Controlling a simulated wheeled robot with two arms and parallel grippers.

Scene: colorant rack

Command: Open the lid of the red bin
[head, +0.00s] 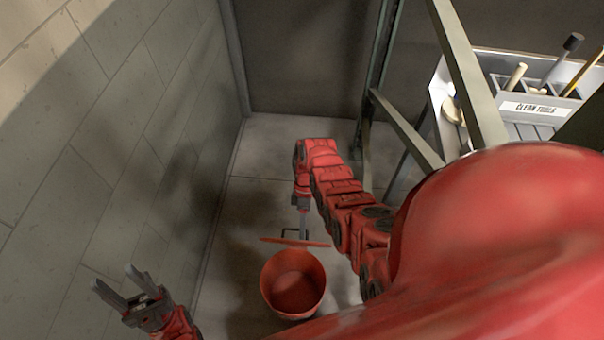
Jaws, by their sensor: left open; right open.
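The red bin (293,290) stands on the floor, and I can see down into its open, empty-looking interior. Its red lid (318,244) is raised at the bin's far rim and shows nearly edge-on. My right arm reaches down on the far side of the bin. My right gripper (303,233) is open at the far side of the lid, beside a dark handle (286,232). Whether its fingers touch the lid or the handle is hard to tell. My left gripper (121,285) is open and empty at the lower left, well apart from the bin.
A block wall (140,120) runs along the left. A metal frame post (466,70) and a shelf with a grey "CLEAN TOOLS" holder (535,107) stand at the right. Floor (270,150) is clear behind the bin.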

